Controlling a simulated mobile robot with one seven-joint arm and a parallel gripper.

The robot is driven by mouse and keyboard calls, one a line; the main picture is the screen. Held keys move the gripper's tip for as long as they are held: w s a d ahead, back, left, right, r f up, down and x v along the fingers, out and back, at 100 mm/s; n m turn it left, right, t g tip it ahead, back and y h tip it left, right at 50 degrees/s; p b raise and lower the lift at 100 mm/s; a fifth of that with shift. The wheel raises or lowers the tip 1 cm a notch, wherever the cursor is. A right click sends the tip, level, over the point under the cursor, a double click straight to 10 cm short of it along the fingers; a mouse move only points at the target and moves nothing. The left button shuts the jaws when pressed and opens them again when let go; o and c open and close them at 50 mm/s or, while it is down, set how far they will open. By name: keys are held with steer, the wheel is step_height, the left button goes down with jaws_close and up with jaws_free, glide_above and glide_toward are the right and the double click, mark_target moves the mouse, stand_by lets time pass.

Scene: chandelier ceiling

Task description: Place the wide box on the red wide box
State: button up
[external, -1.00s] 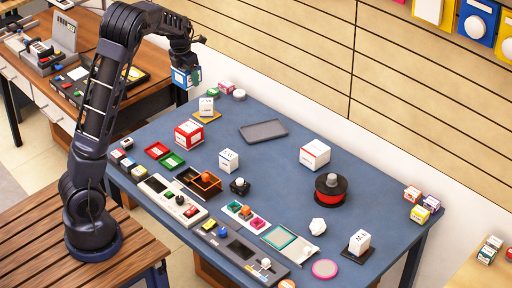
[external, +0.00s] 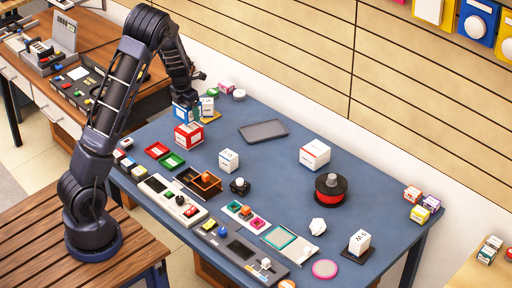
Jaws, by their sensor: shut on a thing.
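The red wide box (external: 187,137), red with white panels, stands on the blue table near its far left edge. My gripper (external: 186,101) is pointing down and is shut on a blue-and-white wide box (external: 180,113). This held box is right above the red box, its lower edge meeting the red box's top in the picture. I cannot tell whether the two touch. The fingertips are small and dark, partly hidden by the arm and the box.
A small white box (external: 207,105) on an orange mat stands close behind the held box. Red and green trays (external: 173,160) lie in front of the red box. A dark grey tray (external: 263,131) is to the right, with clear table around it.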

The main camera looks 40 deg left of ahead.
mark_target(189, 127)
steer(key=shift+f, duration=2.15)
steer(key=shift+f, duration=0.1)
steer(key=o, duration=1)
steer(key=shift+o, duration=0.2)
